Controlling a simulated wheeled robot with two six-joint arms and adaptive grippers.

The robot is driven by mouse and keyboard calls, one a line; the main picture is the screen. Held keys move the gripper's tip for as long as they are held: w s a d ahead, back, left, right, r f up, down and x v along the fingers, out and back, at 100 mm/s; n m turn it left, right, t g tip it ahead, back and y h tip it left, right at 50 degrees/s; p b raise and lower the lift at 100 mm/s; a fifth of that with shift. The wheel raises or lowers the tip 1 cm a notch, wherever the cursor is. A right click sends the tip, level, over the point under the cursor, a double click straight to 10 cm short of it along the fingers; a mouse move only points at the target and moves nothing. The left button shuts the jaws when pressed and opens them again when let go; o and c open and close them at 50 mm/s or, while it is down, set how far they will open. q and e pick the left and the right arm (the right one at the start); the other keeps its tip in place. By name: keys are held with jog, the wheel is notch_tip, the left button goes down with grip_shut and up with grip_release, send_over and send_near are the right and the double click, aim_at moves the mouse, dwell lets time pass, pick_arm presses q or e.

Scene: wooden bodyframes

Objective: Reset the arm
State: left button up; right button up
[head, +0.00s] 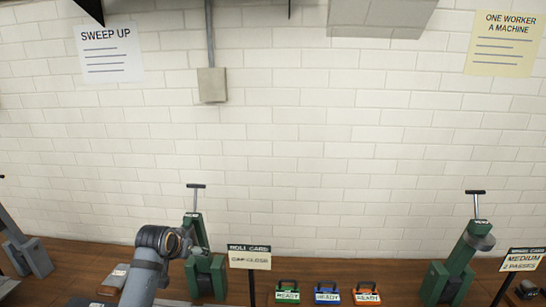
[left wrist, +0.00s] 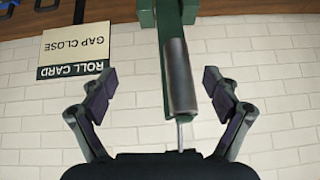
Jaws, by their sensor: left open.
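My left arm (head: 150,262) comes up from the bottom left in the head view, its wrist just left of a green machine (head: 205,262) with a T-handle on top. In the left wrist view, which is upside down, my left gripper (left wrist: 158,82) is open with its two fingers wide apart. The green machine's grey cylinder (left wrist: 180,80) shows between the fingers; I cannot tell how far beyond them it is. Nothing is held. My right gripper is in neither view.
A roll card sign (head: 249,257) reading "gap close" stands right of the machine. Green, blue (head: 327,294) and orange (head: 367,294) boxes marked ready sit on the wooden bench. A second green machine (head: 458,262) and a medium card (head: 522,261) stand at right. A white brick wall is behind.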

pick_arm(q)
jog(key=s+d+f+g, duration=0.1)
jog(key=s+f, duration=0.5)
jog(key=s, duration=0.3)
jog(key=s+d+f+g, duration=0.1)
jog(key=s+f, duration=0.4)
jog(key=s, duration=0.3)
jog(key=s+d+f+g, duration=0.1)
jog(key=s+f+g, duration=0.15)
jog(key=s, duration=1.45)
notch_tip(320, 180, down, 31)
jog(key=s+a+g+b, duration=0.1)
jog(key=a+b, duration=0.1)
jog(key=b, duration=0.5)
jog(key=s+f+b, duration=0.3)
jog(key=s+f, duration=0.7)
jog(key=f, duration=0.2)
jog(key=s+a+f+g+b, duration=0.1)
jog(key=s+f+b, duration=0.2)
jog(key=s+f, duration=0.7)
notch_tip(320, 180, down, 3)
jog(key=shift+a+y, duration=0.25)
jog(key=shift+y, duration=0.05)
